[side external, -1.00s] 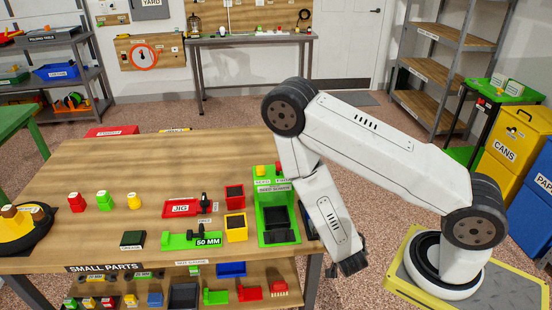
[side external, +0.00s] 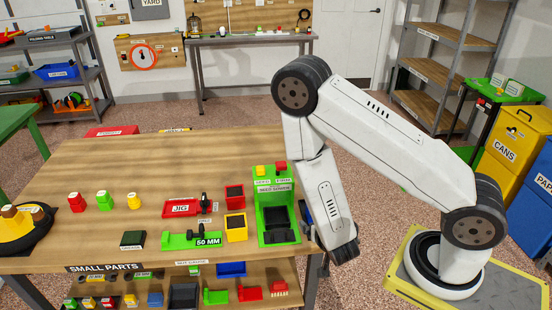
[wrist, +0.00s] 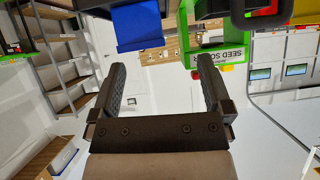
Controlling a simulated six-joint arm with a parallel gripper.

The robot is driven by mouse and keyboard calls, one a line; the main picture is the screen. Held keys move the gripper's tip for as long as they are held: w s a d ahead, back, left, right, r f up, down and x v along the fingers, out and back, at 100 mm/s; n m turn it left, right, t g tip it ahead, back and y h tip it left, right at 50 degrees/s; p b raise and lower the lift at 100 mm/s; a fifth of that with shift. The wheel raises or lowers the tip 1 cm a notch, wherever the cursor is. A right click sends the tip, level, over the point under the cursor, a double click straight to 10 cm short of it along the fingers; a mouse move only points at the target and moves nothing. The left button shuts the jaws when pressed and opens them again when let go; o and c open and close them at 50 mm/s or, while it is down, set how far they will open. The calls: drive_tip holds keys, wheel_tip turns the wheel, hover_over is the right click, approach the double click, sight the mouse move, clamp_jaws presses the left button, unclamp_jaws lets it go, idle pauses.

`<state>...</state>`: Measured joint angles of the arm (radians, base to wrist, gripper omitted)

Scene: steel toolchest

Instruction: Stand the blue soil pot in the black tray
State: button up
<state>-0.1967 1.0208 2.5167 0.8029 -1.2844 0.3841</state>
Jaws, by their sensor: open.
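A blue object (side external: 306,210), apparently the blue soil pot, shows at the right edge of the bench, mostly hidden behind my arm. A blue block-like thing (wrist: 138,27) also shows at the top of the wrist view, beyond my fingers; I cannot tell if it is the same object. A black tray (side external: 281,237) sits in the front of the green seed sower, left of my arm. My gripper (wrist: 158,85) is open and empty in the wrist view. In the side view it hangs at the bench's right edge, its fingertips small and partly hidden.
The green seed sower (side external: 262,204) stands at the bench's right end. A red pot (side external: 234,191) and a yellow pot (side external: 236,222) with dark soil stand left of it. A green gauge (side external: 176,241) and red jig (side external: 180,208) lie farther left. The bench's back is clear.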

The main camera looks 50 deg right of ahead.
drive_tip(key=w+a+r+n+g+y, duration=0.3)
drive_tip(key=w+a+r+n+y, duration=0.1)
drive_tip(key=a+r+y, duration=0.25)
drive_tip(key=s+r+n+g+y, duration=0.1)
drive_tip(key=s+r+n+g, duration=0.2)
drive_tip(key=r, duration=0.5)
drive_tip(key=shift+s+r+n, duration=0.35)
drive_tip(key=shift+s+n, duration=0.45)
drive_tip(key=shift+n, duration=0.3)
